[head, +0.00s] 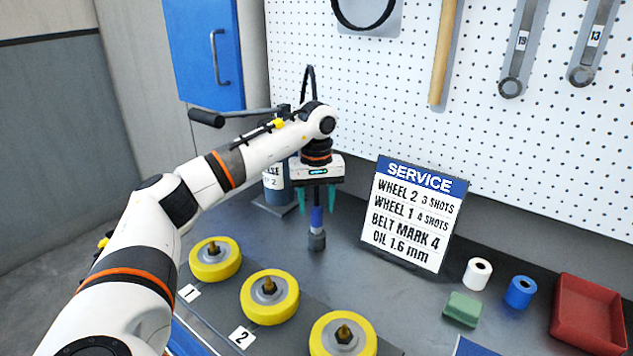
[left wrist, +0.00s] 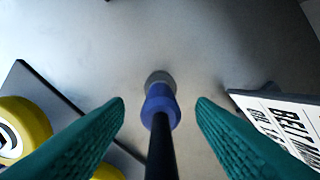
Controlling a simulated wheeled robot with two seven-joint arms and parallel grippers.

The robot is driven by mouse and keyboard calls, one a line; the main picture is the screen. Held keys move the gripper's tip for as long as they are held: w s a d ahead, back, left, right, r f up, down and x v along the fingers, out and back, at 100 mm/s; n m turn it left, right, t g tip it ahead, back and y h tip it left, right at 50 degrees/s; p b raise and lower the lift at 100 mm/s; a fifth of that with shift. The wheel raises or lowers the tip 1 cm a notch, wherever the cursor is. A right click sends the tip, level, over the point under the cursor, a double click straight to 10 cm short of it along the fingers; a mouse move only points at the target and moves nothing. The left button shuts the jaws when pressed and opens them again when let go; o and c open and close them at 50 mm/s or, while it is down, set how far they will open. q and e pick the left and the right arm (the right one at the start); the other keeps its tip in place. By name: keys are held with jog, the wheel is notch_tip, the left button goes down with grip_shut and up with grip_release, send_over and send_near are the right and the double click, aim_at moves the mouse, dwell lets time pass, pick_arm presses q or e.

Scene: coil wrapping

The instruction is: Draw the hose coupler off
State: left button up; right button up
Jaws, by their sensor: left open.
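The hose coupler (head: 316,218) is a blue sleeve standing upright on a grey fitting (head: 316,241) on the bench. It also shows in the left wrist view (left wrist: 160,106), with a dark hose or stem running from it toward the camera. My left gripper (head: 317,207) points down over the coupler, its two teal fingers open on either side of the upper part. In the left wrist view the open fingers (left wrist: 160,108) flank the coupler with a gap on each side, touching nothing. My right gripper is not in view.
Yellow wheels (head: 269,297) stand on a dark plate at the left front. A service sign (head: 413,213) leans to the right of the coupler. An oil can (head: 275,188) is behind my wrist. A green block (head: 463,308), tape rolls and a red tray (head: 590,313) lie right.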

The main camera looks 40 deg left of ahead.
pick_arm(q)
jog(key=shift+f, duration=1.5)
grip_shut()
jog(key=shift+r+p, duration=2)
jog(key=shift+r, duration=0.15)
